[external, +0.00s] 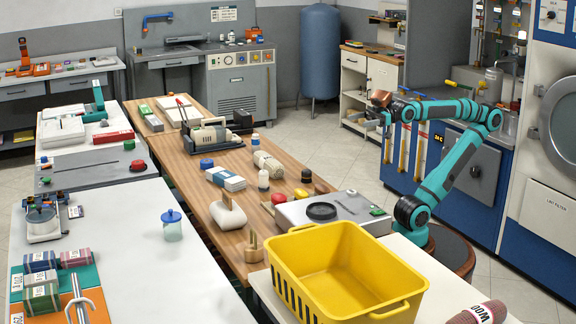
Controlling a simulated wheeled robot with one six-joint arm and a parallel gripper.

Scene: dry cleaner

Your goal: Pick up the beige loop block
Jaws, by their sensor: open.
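A beige block (228,217) with a narrower raised top stands on the wooden table, left of the yellow basket. It looks like the beige loop block, but the loop is too small to make out clearly. A smaller tan, upright piece (252,247) stands just in front of it, apart from it. My gripper (372,116) is raised high at the upper right, in front of the white cabinet and well away from the beige block. Its jaws are open, and I see nothing held between them.
The large yellow basket (300,238) stands at the front, right of the block. A grey box with a black ring (321,211) lies behind it. A beige cylinder (268,164), bottles and coloured caps crowd the table farther back. The white table (150,270) at left has bare room.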

